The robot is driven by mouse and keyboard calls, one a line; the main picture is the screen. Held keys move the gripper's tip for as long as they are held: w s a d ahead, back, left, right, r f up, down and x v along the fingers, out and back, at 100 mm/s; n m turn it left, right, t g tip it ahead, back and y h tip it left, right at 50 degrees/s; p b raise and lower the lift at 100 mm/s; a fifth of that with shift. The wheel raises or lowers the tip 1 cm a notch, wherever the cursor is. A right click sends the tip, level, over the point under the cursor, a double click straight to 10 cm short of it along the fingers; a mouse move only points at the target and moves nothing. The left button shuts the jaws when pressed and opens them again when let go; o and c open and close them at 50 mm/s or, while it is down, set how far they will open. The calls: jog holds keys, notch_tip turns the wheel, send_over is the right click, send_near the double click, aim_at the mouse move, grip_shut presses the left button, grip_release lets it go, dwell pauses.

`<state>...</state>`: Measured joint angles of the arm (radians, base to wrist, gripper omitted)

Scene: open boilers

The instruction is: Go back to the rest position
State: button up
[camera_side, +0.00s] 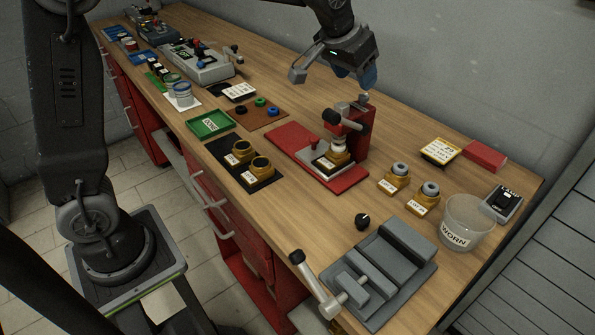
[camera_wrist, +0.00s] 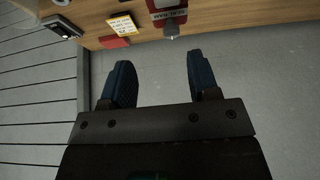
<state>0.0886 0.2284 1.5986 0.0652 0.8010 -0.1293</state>
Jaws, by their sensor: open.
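My gripper (camera_side: 333,78) is above the workbench (camera_side: 300,222), over the red press, in the side view. Its fingers are apart with nothing between them. In the wrist view my gripper (camera_wrist: 160,88) shows two blue-padded fingers spread wide, with grey wall or floor behind them. The red press (camera_side: 347,132) stands on a red base below my gripper, with a brass-coloured part (camera_side: 333,160) under it. The top of the red press also shows in the wrist view (camera_wrist: 166,12), ahead of the fingers.
A grey vise (camera_side: 385,270), a clear WORN bin (camera_side: 465,222) and brass parts (camera_side: 394,180) stand at the right. A green tray (camera_side: 209,123) and a black mat with two brass parts (camera_side: 243,158) lie to the left. The space around my gripper is clear.

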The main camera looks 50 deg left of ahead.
jog(key=s+a+r, duration=0.1)
jog(key=s, duration=0.7)
jog(key=s+a+r, duration=0.2)
jog(key=s, duration=0.6)
jog(key=s+f, duration=0.2)
jog(key=s, duration=0.4)
jog(key=s+f, duration=0.3)
jog(key=s, duration=0.4)
jog(key=shift+a+f, duration=0.3)
jog(key=shift+f, duration=0.05)
jog(key=shift+c, duration=0.4)
